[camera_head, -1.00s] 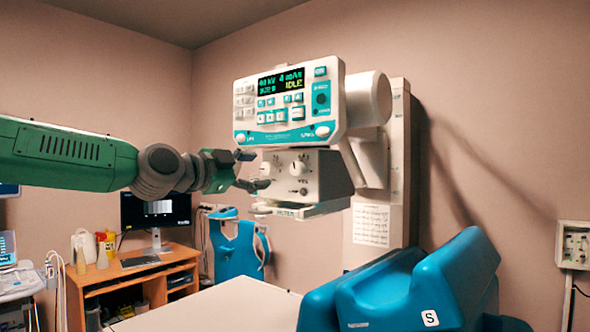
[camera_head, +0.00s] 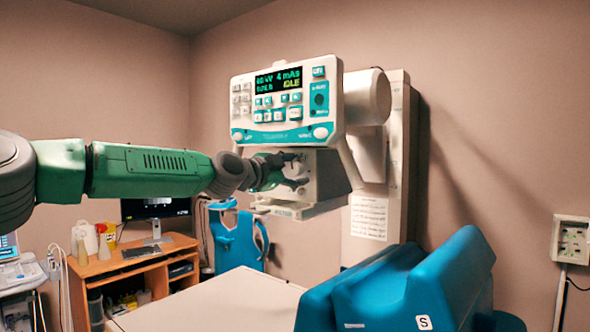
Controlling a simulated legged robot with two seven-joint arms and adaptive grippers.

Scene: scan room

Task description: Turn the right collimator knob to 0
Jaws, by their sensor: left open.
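The X-ray tube head stands at the middle, with its control panel (camera_head: 285,105) showing a lit display. Below the panel is the grey collimator box (camera_head: 328,172). My left arm reaches in from the left, and its gripper (camera_head: 298,170) is open in front of the collimator face. The fingers and wrist cover most of that face, so the left knob is hidden. The right knob is at or behind the fingertips and cannot be made out clearly. Its setting cannot be read, and I cannot tell whether the fingers touch it. My right gripper is out of view.
A pale table top (camera_head: 215,302) lies below the collimator. Blue padded cushions (camera_head: 405,285) stand at the lower right. A wooden desk (camera_head: 125,268) with a monitor (camera_head: 156,209) is at the left back. A wall box (camera_head: 572,240) hangs at the right.

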